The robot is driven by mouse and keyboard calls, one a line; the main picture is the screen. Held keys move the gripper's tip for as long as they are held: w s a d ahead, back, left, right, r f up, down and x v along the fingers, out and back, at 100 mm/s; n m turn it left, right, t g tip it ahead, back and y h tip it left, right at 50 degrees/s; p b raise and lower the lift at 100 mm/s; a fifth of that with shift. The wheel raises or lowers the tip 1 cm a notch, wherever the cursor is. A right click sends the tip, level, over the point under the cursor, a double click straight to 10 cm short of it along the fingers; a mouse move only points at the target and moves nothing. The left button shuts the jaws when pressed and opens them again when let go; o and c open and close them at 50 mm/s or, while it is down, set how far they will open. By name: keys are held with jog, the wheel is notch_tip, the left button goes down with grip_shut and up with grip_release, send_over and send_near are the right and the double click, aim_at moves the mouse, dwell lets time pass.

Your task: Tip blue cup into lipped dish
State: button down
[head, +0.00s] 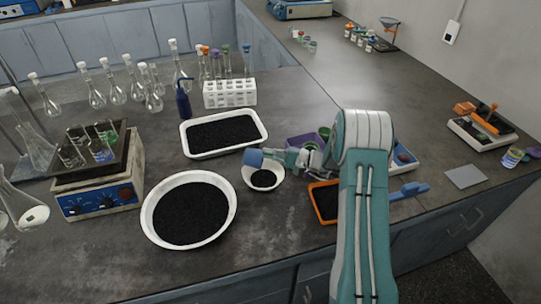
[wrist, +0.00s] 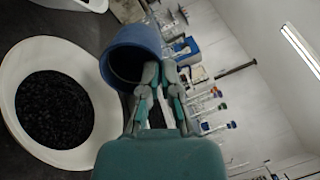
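The blue cup (head: 253,157) is held on its side above the back-left rim of a small white dish (head: 263,181). My gripper (head: 272,155) is shut on the cup. In the wrist view the fingers of my gripper (wrist: 160,78) press on the side of the cup (wrist: 131,48). The cup's mouth shows dark inside, and I cannot tell whether anything remains in it. The small dish, which seems to be the lipped dish, has dark granules in its middle; it fills the left of the wrist view (wrist: 104,100).
A large round white bowl (head: 150,222) and a white rectangular tray (head: 262,126), both with black granules, stand close by. An orange-rimmed tray (head: 314,207) and a purple container (head: 295,141) are near my arm. A hotplate device (head: 125,192) and a white tube rack (head: 230,101) stand left and behind.

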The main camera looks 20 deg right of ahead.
aim_at(251, 150)
jog(key=shift+w+a+r+g+h, duration=0.15)
jog(key=shift+a+r+g+h, duration=0.1)
jog(key=shift+h, duration=0.3)
jog(key=shift+w+a+r+g+h, duration=0.15)
jog(key=shift+a+g+h, duration=0.1)
jog(key=shift+h, duration=0.3)
jog(key=shift+r, duration=0.1)
jog(key=h, duration=0.1)
jog(key=a+r+g+h, duration=0.1)
jog(key=shift+w+a+r+h, duration=0.15)
jog(key=shift+w+a+h, duration=0.05)
jog(key=shift+w+h, duration=0.2)
jog(key=shift+w+a+m+g+h, duration=0.1)
jog(key=shift+a+m+g+h, duration=0.2)
jog(key=shift+h, duration=0.4)
jog(key=g+h, duration=0.1)
jog(key=a+h, duration=0.1)
jog(key=shift+w+a+r+g+h, duration=0.1)
jog(key=shift+w+r+g+h, duration=0.25)
jog(key=shift+w+g+h, duration=0.05)
jog(key=shift+a+g+h, duration=0.2)
jog(key=shift+g+h, duration=0.1)
jog(key=shift+h, duration=0.2)
jog(key=shift+w, duration=0.1)
